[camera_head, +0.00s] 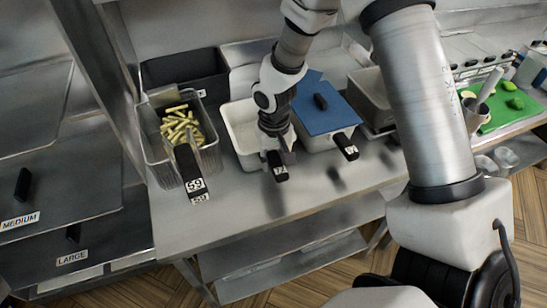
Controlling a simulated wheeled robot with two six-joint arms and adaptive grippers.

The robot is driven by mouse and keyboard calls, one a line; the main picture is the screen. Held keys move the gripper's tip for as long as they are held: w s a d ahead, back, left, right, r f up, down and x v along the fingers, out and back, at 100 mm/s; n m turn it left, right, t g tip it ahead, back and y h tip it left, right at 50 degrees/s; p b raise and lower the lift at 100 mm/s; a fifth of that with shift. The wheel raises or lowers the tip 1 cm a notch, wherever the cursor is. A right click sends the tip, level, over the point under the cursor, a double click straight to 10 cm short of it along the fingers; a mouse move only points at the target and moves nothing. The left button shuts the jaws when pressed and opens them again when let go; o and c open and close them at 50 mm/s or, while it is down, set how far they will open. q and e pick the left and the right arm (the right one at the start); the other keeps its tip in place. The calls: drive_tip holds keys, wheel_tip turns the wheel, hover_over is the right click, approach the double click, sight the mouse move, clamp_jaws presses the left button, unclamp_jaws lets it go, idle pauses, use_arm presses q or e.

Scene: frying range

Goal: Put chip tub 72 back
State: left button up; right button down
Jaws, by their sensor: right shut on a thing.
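My right gripper (276,148) reaches down from above and is shut on the black handle of a pale open tub (240,137), the middle one on the steel counter. The tub looks upright and empty. Its front label (280,172) is too small and partly covered, so I cannot tell whether it reads 72. To its right is a tub with a blue lid (325,118) and a black handle, whose label (351,152) is also hard to read. My left gripper is not in view.
A wire basket (155,150) of chips (180,125) with a handle labelled 59 (194,186) stands on the left. A dark bin (185,72) is behind it. A green board (500,105) with food lies at the right. The counter front (240,215) is clear.

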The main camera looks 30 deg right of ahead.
drive_tip(key=shift+s+r, duration=0.1)
drive_tip(key=shift+r, duration=0.05)
drive_tip(key=shift+w+f, duration=0.2)
drive_tip(key=shift+f, duration=0.2)
drive_tip(key=shift+s, duration=0.15)
drive_tip(key=c, duration=0.7)
unclamp_jaws()
